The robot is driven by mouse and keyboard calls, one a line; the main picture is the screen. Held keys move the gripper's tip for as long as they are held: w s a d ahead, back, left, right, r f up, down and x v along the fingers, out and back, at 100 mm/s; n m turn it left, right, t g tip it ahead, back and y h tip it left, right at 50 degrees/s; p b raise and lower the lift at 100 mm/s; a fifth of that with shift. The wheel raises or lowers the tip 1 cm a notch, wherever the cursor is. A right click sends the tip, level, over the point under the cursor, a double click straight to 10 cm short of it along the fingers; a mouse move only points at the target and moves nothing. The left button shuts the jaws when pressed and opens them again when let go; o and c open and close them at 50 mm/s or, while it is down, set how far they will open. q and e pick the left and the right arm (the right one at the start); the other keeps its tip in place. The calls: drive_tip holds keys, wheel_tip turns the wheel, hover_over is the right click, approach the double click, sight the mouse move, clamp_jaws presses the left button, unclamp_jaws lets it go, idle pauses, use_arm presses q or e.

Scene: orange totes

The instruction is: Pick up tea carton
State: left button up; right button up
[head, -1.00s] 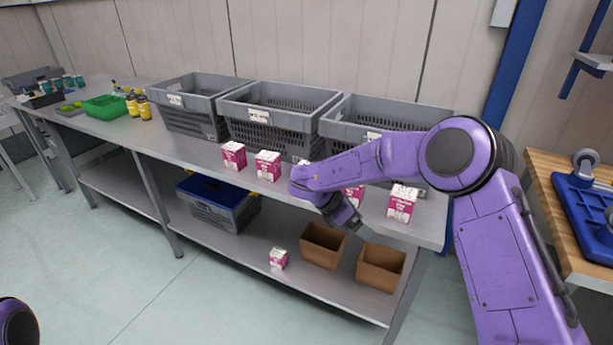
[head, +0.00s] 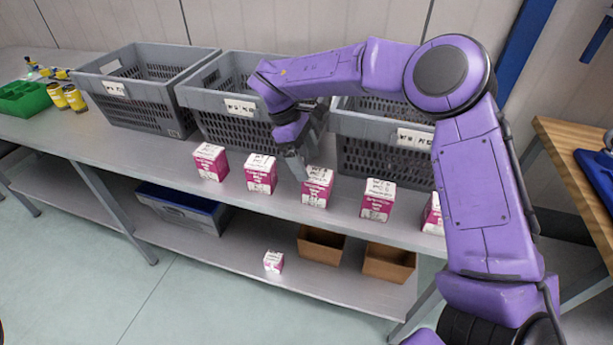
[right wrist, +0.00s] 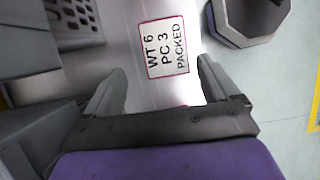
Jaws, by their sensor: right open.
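Several pink-and-white tea cartons stand in a row along the bench front: a far left one (head: 210,162), a second (head: 260,174), a third (head: 316,187), a fourth (head: 378,201) and a right one (head: 433,214) partly behind my arm. My right gripper (head: 299,163) is open and empty, pointing down by the upper left of the third carton. In the right wrist view, a white labelled carton top (right wrist: 165,48) reading "WT 6 PC 3 PACKED" shows ahead, between the lines of the open fingers (right wrist: 160,85). Contact cannot be told. My left gripper is out of view.
Grey crates stand behind the cartons: left (head: 135,105), middle (head: 215,125) and right (head: 365,155). The lower shelf holds a small carton (head: 273,262), two brown boxes (head: 320,246) (head: 388,264) and a blue-and-grey bin (head: 175,215). A green tray (head: 22,100) and yellow jars (head: 66,98) are left.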

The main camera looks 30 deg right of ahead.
sight(320, 176)
drive_tip(key=s+f, duration=0.1)
drive_tip(key=s+d+f+p, duration=0.1)
drive_tip(key=s, duration=0.1)
drive_tip(key=shift+s+f, duration=0.1)
drive_tip(key=shift+s, duration=0.1)
drive_tip(key=f, duration=0.1)
drive_tip(key=f+p, duration=0.1)
drive_tip(key=f, duration=0.2)
drive_tip(key=shift+w+d+f+p, duration=0.15)
drive_tip(key=shift+d+f+p, duration=0.2)
drive_tip(key=shift+f, duration=0.2)
drive_tip(key=shift+s+d+r, duration=0.1)
drive_tip(key=shift+s+r, duration=0.05)
drive_tip(key=shift+s, duration=0.2)
drive_tip(key=shift+c, duration=0.3)
drive_tip(key=shift+w, duration=0.1)
drive_tip(key=c, duration=1.1)
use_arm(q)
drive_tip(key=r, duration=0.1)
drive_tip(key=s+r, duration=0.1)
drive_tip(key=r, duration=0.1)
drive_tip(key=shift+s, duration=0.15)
use_arm(e)
drive_tip(key=shift+r, duration=0.1)
